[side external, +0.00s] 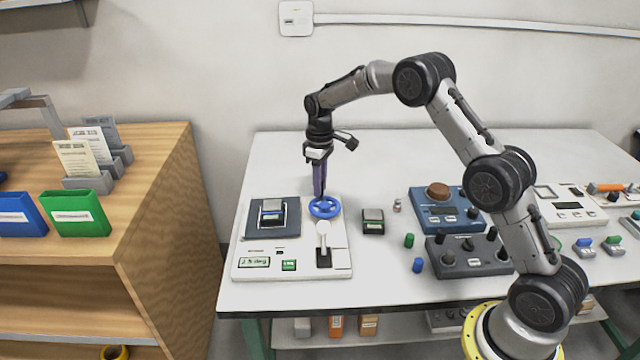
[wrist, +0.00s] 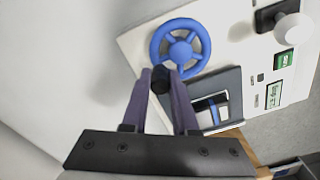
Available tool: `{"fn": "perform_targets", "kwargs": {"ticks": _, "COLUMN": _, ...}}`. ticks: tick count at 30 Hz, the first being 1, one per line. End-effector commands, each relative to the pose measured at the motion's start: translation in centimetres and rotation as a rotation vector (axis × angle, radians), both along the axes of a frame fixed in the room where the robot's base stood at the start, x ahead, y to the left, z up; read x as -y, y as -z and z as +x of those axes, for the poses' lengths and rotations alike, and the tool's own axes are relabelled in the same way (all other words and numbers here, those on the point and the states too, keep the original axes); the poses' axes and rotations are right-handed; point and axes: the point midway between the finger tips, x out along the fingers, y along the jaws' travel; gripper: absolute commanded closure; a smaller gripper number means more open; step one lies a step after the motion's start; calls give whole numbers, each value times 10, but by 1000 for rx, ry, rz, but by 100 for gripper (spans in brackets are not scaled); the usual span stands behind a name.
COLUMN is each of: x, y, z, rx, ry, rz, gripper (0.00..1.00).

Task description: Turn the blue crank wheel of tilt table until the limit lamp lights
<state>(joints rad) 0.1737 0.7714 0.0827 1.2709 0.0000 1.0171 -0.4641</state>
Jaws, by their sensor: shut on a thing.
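The tilt table (side external: 240,270) is a white unit with a dark plate (side external: 259,222) that carries a small block with a blue band. Its blue crank wheel (side external: 325,208) lies at the back right of the unit; it also shows in the wrist view (wrist: 181,47). My gripper (side external: 318,192) points down at the wheel's rim. In the wrist view its purple fingers (wrist: 160,76) are shut on the dark crank handle (wrist: 161,80) at the rim. A green display (side external: 254,262) shows a degree reading, too small to read surely. I see no clearly lit limit lamp.
A white ball-topped lever (side external: 323,229) stands just in front of the wheel. A small dark block (side external: 373,221) and blue and dark instruments (side external: 447,210) stand to the right. A wooden shelf (side external: 150,215) is at the left. The table behind the wheel is clear.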

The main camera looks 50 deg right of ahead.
Motion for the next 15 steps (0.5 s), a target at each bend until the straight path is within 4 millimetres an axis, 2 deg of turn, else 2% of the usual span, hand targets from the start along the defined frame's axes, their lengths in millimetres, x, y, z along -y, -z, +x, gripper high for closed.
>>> {"fn": "perform_targets", "kwargs": {"ticks": 5, "x": 1, "y": -1, "z": 0, "rx": 1, "ry": 15, "rz": 0, "gripper": 100}}
{"fn": "perform_targets", "kwargs": {"ticks": 15, "x": 8, "y": -1, "z": -5, "rx": 1, "ry": 263, "rz": 0, "gripper": 100}}
